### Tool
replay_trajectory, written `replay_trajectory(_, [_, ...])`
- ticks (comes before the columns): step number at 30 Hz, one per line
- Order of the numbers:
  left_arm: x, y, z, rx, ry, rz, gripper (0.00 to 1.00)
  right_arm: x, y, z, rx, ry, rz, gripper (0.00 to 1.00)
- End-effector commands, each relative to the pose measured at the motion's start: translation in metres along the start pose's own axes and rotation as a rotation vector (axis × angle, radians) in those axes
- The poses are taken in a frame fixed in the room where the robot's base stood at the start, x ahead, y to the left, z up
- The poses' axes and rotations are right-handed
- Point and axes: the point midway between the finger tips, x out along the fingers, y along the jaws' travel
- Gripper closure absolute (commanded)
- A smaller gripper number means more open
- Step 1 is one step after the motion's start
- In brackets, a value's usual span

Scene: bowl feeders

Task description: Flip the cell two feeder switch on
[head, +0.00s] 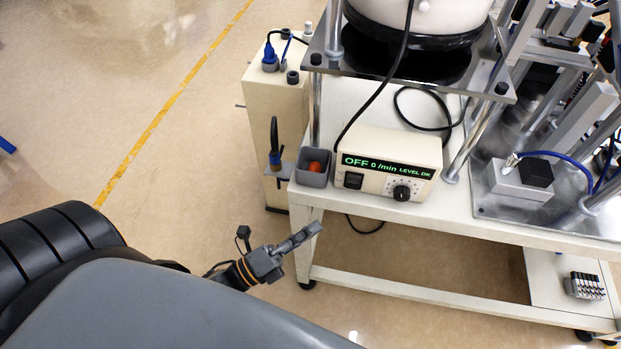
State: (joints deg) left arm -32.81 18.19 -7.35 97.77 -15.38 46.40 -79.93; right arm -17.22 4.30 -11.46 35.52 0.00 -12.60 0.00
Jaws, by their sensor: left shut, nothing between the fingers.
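The feeder controller (388,164) is a cream box on the front edge of the white table. Its green display reads "OFF 0/min LEVEL OK". A black rocker switch (353,180) sits at the lower left of its front, and a black knob (402,193) at the right. My left gripper (312,232) is shut and empty, in front of and below the table's front left corner. It points toward the right and is apart from the controller and its switch. My right gripper is not in view.
A grey cup (312,168) with an orange-red thing inside stands just left of the controller. The white bowl feeder (420,14) sits on a metal plate above it. A cream cabinet (277,125) stands left of the table (455,218).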

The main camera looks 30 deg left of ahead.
Motion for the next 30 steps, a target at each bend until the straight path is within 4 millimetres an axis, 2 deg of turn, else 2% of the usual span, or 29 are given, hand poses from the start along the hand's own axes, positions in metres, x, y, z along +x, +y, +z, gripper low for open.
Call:
replay_trajectory(1, [0.013, -0.004, 0.001, 0.001, -0.001, -0.006, 1.0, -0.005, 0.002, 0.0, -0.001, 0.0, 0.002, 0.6])
replay_trajectory(6, [0.051, -0.004, 0.002, 0.0, -0.001, -0.005, 1.0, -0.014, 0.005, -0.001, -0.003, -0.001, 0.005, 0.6])
replay_trajectory(10, [0.076, -0.003, 0.002, 0.001, -0.001, -0.004, 1.0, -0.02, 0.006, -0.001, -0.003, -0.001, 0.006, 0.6])
replay_trajectory(12, [0.084, -0.003, 0.011, 0.003, 0.001, -0.002, 1.0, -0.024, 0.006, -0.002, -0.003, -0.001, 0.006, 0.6])
replay_trajectory(19, [0.099, -0.001, 0.026, 0.001, 0.0, 0.0, 1.0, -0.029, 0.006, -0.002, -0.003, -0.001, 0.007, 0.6])
replay_trajectory(30, [0.101, 0.0, 0.028, -0.001, 0.0, 0.001, 1.0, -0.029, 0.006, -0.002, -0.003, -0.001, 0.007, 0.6])
